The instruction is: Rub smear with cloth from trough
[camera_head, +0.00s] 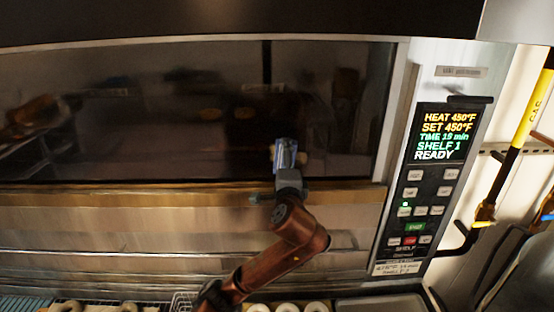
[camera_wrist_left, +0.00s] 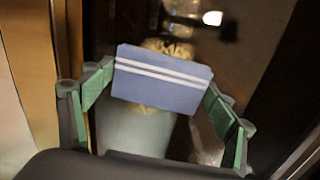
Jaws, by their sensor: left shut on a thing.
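My left gripper (camera_head: 284,172) is raised in front of the oven's dark glass (camera_head: 150,110). It is shut on a folded blue cloth (camera_head: 286,152) with white stripes. In the left wrist view the cloth (camera_wrist_left: 163,78) spans between the two green-padded fingers of the gripper (camera_wrist_left: 160,92). The cloth is close to the glass; I cannot tell whether it touches. A pale tan patch (camera_wrist_left: 168,47) shows behind the cloth's top edge; I cannot tell whether it is the smear or a reflection. My right gripper is not in view.
An oven control panel (camera_head: 425,185) with a lit display stands right of the glass. A yellow gas pipe (camera_head: 540,105) is at the far right. Several bagels (camera_head: 287,307) lie along the bottom edge, beside a metal tray or trough (camera_head: 380,303).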

